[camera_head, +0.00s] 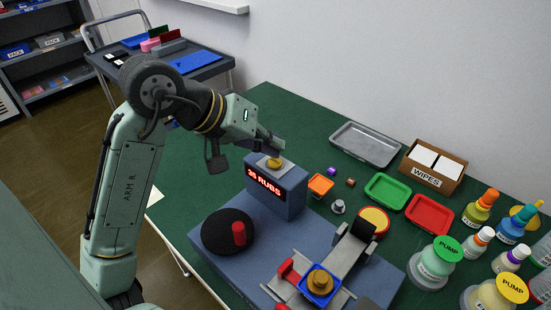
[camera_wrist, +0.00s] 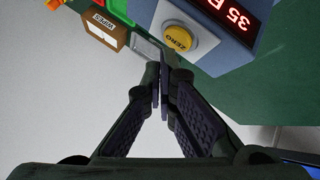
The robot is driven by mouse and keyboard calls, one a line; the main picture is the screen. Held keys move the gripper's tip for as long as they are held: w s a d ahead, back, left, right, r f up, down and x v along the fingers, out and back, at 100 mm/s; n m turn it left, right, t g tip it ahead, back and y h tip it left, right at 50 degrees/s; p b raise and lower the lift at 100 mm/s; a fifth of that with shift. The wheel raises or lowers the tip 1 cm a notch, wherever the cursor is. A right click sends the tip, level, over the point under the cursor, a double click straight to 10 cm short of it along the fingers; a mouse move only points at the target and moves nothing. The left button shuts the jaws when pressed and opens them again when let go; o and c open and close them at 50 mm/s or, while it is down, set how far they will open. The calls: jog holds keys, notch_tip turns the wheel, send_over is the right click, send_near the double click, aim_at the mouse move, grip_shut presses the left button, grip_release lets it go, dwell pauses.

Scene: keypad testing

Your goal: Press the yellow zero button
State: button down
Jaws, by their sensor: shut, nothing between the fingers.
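The yellow zero button (camera_head: 274,163) sits on a pale plate on top of a blue box (camera_head: 290,199) with a red lit display. In the wrist view the round button (camera_wrist: 178,39) shows its "ZERO" label, and the display (camera_wrist: 236,14) reads "35" and part of a letter. My gripper (camera_head: 277,149) is shut and empty, close above and behind the button in the head view. In the wrist view the gripper tips (camera_wrist: 166,65) lie just below the button in the picture. The button face is uncovered there, and I see no clear contact.
The box stands on a blue base with a black disc (camera_head: 227,232) and a metal slide fixture (camera_head: 335,260). Small trays, a wipes box (camera_head: 432,168) and several pump bottles fill the right side. A metal tray (camera_head: 365,145) lies near the wall.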

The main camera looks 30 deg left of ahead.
aim_at(272, 160)
dwell(0.6)
jog(key=shift+f, duration=0.5)
dwell(0.3)
jog(key=shift+r, duration=0.5)
jog(key=shift+p, duration=0.3)
notch_tip(272, 160, up, 6)
jog(key=p, duration=0.5)
dwell(0.6)
